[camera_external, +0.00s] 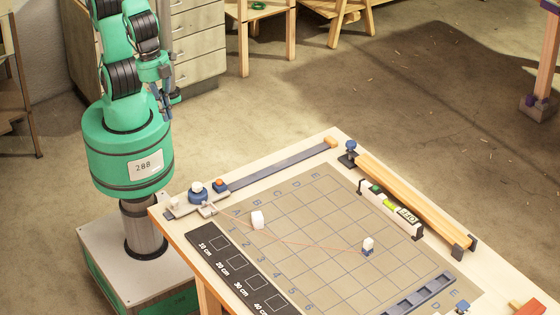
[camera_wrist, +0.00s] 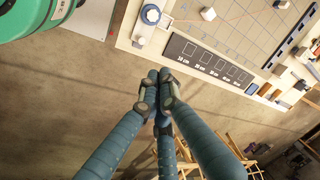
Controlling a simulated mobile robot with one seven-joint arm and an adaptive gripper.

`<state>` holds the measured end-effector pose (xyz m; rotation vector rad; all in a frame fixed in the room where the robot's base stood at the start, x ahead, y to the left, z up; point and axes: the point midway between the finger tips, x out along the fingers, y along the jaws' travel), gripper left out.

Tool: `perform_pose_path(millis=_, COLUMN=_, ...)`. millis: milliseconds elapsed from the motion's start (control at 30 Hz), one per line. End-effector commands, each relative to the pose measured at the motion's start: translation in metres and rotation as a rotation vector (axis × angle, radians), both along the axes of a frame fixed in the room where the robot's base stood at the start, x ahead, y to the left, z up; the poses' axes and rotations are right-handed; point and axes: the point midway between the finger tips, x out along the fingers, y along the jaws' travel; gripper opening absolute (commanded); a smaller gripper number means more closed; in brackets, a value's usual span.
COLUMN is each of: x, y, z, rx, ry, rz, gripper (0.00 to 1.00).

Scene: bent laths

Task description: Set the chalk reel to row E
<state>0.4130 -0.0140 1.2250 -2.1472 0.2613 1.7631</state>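The chalk reel (camera_external: 198,191), blue with a white top, sits on a slider at the near left end of a grey rail (camera_external: 280,167), close to the letter A. It also shows in the wrist view (camera_wrist: 150,14). Letters A to E run along the grid's upper edge, with E (camera_external: 315,175) toward the rail's far end. My gripper (camera_external: 167,112) hangs beside my folded arm, away from the table. In the wrist view its fingertips (camera_wrist: 159,76) meet with nothing between them.
A spirit level (camera_external: 391,208) and wooden bar (camera_external: 415,202) line the right side. Floor between arm and table is clear.

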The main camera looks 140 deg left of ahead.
Motion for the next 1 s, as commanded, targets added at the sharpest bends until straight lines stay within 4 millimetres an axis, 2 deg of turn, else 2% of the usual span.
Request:
perform_pose_path(millis=500, x=0.046, y=-0.018, z=-0.08, rx=0.115, ry=0.197, rz=-0.248, gripper=0.0)
perform_pose_path(millis=1000, x=0.074, y=-0.038, z=-0.172, rx=0.21, ry=0.389, rz=-0.499, gripper=0.0)
